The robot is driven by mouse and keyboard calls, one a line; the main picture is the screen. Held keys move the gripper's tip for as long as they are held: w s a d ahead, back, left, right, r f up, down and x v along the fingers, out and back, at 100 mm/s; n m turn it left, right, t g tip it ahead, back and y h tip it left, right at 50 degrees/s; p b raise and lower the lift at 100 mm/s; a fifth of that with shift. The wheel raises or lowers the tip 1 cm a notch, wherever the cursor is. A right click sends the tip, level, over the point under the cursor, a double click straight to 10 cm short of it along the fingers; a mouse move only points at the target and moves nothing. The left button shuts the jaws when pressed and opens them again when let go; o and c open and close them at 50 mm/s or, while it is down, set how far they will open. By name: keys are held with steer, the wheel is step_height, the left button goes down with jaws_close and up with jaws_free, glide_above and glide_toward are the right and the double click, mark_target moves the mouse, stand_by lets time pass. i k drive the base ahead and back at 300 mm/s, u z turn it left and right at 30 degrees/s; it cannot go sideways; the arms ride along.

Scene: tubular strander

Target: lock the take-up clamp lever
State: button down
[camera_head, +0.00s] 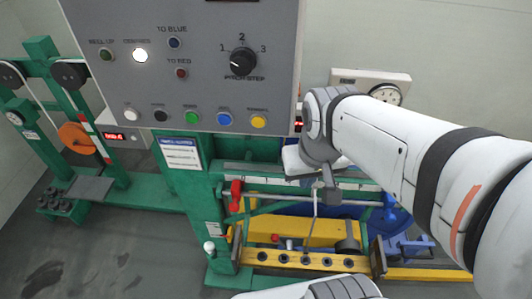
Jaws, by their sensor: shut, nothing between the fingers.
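A lever with a red grip (236,195) stands upright at the left end of the green machine frame. A second lever with a pale ball knob (209,247) is lower on the green post. I cannot tell for sure which of them is the take-up clamp lever. My gripper (329,196) is the small dark end below my arm's grey wrist, right of both levers and apart from them. It is shut and empty, in front of the machine's rails. My arm hides part of the machine behind it.
A grey control panel (200,85) with buttons and a pitch step knob (243,61) hangs above. A yellow beam with holes (305,261) runs along the bottom, with a blue drum (385,213) behind. A green stand with an orange spool (76,138) is left. Grey floor lies open at lower left.

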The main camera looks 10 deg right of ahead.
mark_target(288, 245)
steer(key=u, duration=0.05)
steer(key=k, duration=0.5)
steer(key=z, duration=0.9)
steer(key=k, duration=1.7)
steer(key=u, duration=0.75)
steer(key=i, duration=1)
steer(key=u, duration=0.1)
